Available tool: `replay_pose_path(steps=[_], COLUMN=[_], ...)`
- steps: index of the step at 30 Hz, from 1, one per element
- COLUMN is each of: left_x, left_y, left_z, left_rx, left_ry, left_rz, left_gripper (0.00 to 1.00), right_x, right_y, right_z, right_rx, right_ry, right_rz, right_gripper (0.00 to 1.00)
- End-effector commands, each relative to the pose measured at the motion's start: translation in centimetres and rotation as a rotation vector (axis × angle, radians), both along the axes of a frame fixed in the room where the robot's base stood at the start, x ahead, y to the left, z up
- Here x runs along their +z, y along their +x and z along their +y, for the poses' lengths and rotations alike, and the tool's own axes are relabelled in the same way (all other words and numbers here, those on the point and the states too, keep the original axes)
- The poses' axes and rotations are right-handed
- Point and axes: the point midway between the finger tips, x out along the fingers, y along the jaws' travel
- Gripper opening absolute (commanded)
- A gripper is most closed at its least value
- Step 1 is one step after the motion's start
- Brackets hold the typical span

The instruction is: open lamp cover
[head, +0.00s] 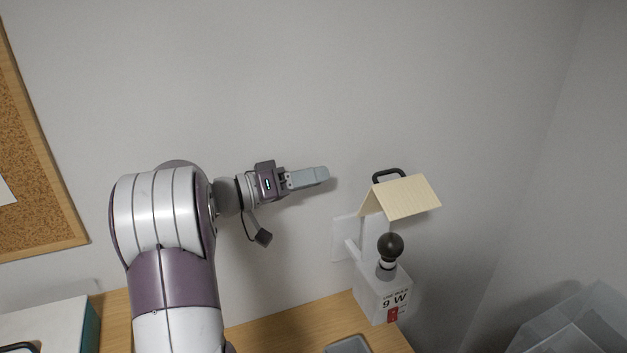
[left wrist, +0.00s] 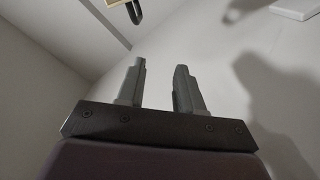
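The lamp cover (head: 408,197) is a cream, ribbed, roof-shaped shade with a black handle (head: 388,175) on its upper left side. It sits on the lamp at the wall, above a dark round bulb (head: 390,246). My left gripper (head: 322,174) is left of the cover, apart from it, its fingers pointing right. In the left wrist view my left gripper (left wrist: 160,64) has a clear gap between its fingers and nothing in it. The black handle (left wrist: 133,11) shows at that view's top left, beside a sliver of the cover. My right gripper is not in view.
Below the bulb is a white box (head: 380,292) marked 9 W, at the wooden desk's (head: 290,330) right end. A grey tray (head: 348,345) lies at the front. A clear bin (head: 575,325) stands lower right. The wall behind is close; a corkboard (head: 30,150) hangs left.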

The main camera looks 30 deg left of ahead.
Motion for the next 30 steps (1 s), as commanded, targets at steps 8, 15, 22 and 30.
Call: replay_pose_path(steps=[8, 15, 22, 30], left_x=[-3.3, 0.4, 1.0, 1.1], left_y=[-0.5, -2.5, -2.2, 1.4], left_z=[-1.7, -4.7, -4.6, -7.5], left_rx=[-0.021, -0.012, 0.003, -0.001], left_ry=[0.076, -0.263, -0.492, -0.498], left_rz=[-0.075, 0.214, 0.403, 0.41], left_gripper=[0.36, 0.36, 0.36, 0.36], right_x=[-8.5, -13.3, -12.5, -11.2], right_y=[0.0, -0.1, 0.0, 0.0], right_z=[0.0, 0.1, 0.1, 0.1], right_rx=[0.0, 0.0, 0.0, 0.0], right_ry=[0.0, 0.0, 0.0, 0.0], right_rz=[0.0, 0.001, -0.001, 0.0], right_gripper=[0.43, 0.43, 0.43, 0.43])
